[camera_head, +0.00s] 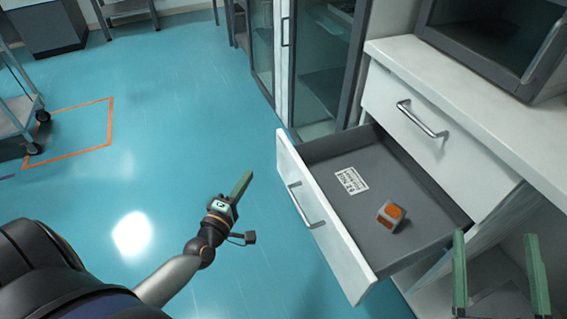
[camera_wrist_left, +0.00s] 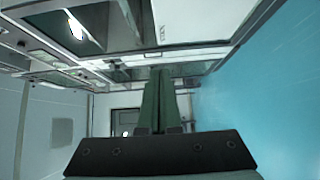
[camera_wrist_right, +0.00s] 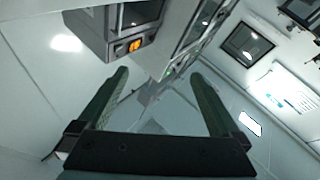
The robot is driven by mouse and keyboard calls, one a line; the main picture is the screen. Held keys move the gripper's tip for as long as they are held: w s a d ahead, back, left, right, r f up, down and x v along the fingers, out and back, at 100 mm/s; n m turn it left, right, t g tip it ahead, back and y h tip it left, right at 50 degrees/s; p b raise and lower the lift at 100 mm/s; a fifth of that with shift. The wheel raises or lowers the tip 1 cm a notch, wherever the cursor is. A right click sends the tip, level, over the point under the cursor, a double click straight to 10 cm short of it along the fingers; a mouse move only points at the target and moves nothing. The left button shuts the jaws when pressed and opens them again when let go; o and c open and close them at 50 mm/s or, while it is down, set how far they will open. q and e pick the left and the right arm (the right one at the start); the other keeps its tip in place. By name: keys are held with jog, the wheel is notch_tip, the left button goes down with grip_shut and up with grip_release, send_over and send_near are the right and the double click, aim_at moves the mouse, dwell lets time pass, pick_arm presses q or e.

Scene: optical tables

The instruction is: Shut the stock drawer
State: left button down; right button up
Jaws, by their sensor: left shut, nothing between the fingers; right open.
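The stock drawer (camera_head: 318,158) is pulled out from the white cabinet below a shut upper drawer. Its white front with a metal bar handle (camera_head: 307,205) faces left. Inside lie an orange and grey block (camera_head: 390,214) and a white printed label (camera_head: 352,181). My left gripper (camera_head: 243,184) is shut and empty, left of the drawer front and apart from it. Its closed green fingers also show in the left wrist view (camera_wrist_left: 157,98). My right gripper (camera_head: 496,266) is open and empty, right of the drawer. Its spread fingers show in the right wrist view (camera_wrist_right: 158,95).
The upper drawer (camera_head: 430,125) sits under a white counter (camera_head: 480,95) bearing a dark-windowed device (camera_head: 490,35). Glass-door cabinets (camera_head: 325,60) stand behind. A trolley (camera_head: 20,115) is at far left by an orange floor outline (camera_head: 108,125). The blue floor left of the drawer is clear.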

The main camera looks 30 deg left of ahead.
pick_arm(q)
jog(key=b, duration=0.2)
send_near(282, 140)
jog(key=w+a, duration=0.3)
jog(key=shift+w+d+f, duration=0.1)
jog(key=shift+w+d, duration=0.6)
jog(key=shift+w, duration=0.25)
jog(key=shift+w+d, duration=0.35)
jog(key=shift+w, duration=0.1)
pick_arm(e)
jog(key=s+r+n+t+y, duration=0.1)
jog(key=s+r+n+y, duration=0.3)
jog(key=r+y, duration=0.2)
jog(key=shift+s+a+r+n+t, duration=0.3)
jog(key=shift+s+a+r+t, duration=0.15)
jog(key=shift+r, duration=0.75)
